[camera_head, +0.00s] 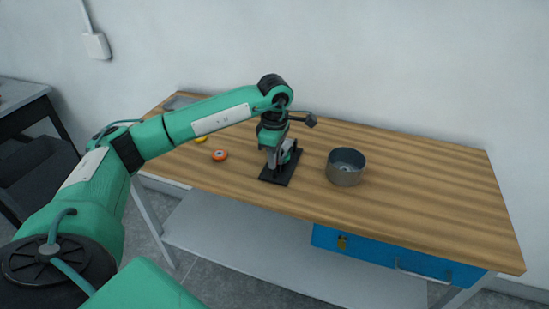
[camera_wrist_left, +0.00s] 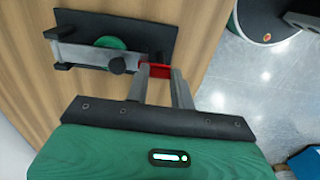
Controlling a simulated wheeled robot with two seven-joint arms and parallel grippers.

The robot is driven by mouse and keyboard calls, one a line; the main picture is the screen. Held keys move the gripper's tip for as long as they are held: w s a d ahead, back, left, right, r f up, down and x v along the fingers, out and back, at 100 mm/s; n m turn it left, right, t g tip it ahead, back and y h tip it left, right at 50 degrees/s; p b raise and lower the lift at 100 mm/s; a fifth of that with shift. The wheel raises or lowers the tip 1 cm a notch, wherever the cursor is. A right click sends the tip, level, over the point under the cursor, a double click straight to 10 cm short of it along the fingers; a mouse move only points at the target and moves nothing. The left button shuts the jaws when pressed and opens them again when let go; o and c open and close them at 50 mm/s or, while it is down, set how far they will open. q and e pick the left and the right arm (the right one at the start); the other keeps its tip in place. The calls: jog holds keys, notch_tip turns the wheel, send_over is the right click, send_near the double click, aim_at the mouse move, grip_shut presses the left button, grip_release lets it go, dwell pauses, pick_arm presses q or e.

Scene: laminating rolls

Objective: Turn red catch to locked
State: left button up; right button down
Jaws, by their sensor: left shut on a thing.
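The red catch (camera_wrist_left: 155,70) shows in the left wrist view at the right end of a dark base plate (camera_wrist_left: 168,37). A grey metal frame with a green roll (camera_wrist_left: 110,43) and a dark knob (camera_wrist_left: 119,66) sits on that plate. My left gripper (camera_wrist_left: 163,75) is shut on the red catch, its two grey fingers at the catch's near side. In the head view my left gripper (camera_head: 274,160) reaches down over the device's black base (camera_head: 280,176) on the table. The catch is hidden there behind the gripper. My right gripper is in neither view.
The device stands on a wooden table (camera_head: 420,180). A grey metal pot (camera_head: 345,173) stands close to its right. An orange roll (camera_head: 219,155) and a yellow thing (camera_head: 201,139) lie to its left. A blue drawer (camera_head: 380,254) hangs under the front edge. The table's right side is clear.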

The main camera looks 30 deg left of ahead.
pick_arm(q)
jog(key=shift+r, duration=0.1)
dwell(0.3)
jog(key=o, duration=1)
notch_tip(320, 180, up, 14)
jog(key=shift+f+b, duration=0.15)
jog(key=shift+b, duration=0.45)
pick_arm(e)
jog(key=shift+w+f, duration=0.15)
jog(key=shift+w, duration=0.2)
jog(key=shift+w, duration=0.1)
